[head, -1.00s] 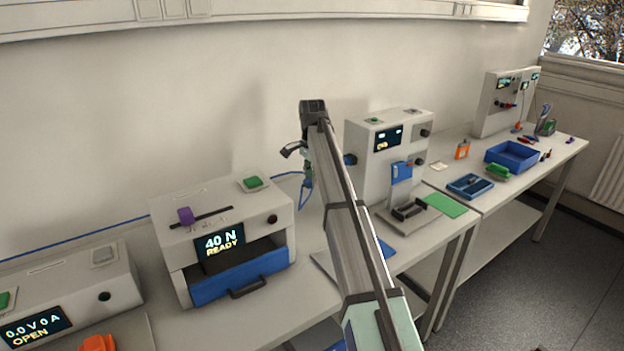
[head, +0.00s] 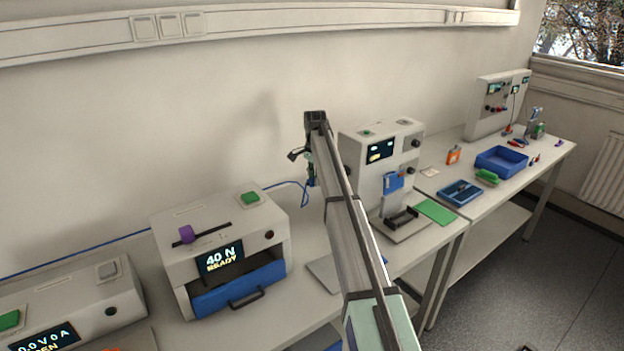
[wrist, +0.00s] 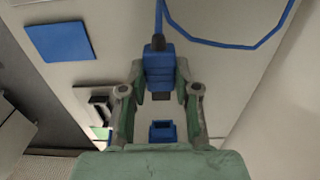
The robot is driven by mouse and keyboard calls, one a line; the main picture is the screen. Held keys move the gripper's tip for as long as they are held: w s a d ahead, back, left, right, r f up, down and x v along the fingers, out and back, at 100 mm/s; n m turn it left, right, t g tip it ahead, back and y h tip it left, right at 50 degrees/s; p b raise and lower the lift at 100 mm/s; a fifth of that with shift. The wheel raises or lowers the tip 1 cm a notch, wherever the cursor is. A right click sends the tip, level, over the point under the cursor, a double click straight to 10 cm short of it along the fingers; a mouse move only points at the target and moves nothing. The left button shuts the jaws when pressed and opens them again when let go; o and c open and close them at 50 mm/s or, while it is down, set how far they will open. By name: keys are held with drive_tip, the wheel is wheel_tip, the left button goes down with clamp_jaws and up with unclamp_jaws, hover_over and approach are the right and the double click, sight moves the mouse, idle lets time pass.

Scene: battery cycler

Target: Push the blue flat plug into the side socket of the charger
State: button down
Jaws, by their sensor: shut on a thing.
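The blue flat plug (wrist: 160,72) is between the two fingertips of my gripper (wrist: 160,84), which is shut on it. Its dark end points down the wrist picture. A blue cable runs from its other end. The blue side socket (wrist: 162,131) shows beyond the plug, apart from it and roughly in line with it. In the head view my gripper (head: 310,172) is left of the charger (head: 382,160), a white box with a small screen. My arm hides much of the gripper, the plug and the charger's left side there.
A blue cable (head: 291,184) loops by the wall left of my arm. A press-like box (head: 225,230) reading 40 N READY stands to the left. A blue flat pad (wrist: 60,41) lies on the table. A blue tray (head: 502,161) stands at the far right.

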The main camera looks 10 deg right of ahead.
drive_tip(key=shift+w+d, duration=0.3)
drive_tip(key=shift+d, duration=0.45)
drive_tip(key=shift+w+d, duration=0.35)
drive_tip(key=shift+d, duration=0.35)
drive_tip(key=shift+w+d, duration=0.3)
drive_tip(key=shift+d, duration=0.45)
drive_tip(key=shift+w+d, duration=0.3)
drive_tip(key=shift+d, duration=0.45)
drive_tip(key=shift+w+d, duration=0.3)
drive_tip(key=shift+d, duration=0.4)
idle(2.4)
drive_tip(key=c, duration=0.8)
unclamp_jaws()
drive_tip(key=shift+o, duration=0.2)
drive_tip(key=shift+r, duration=0.1)
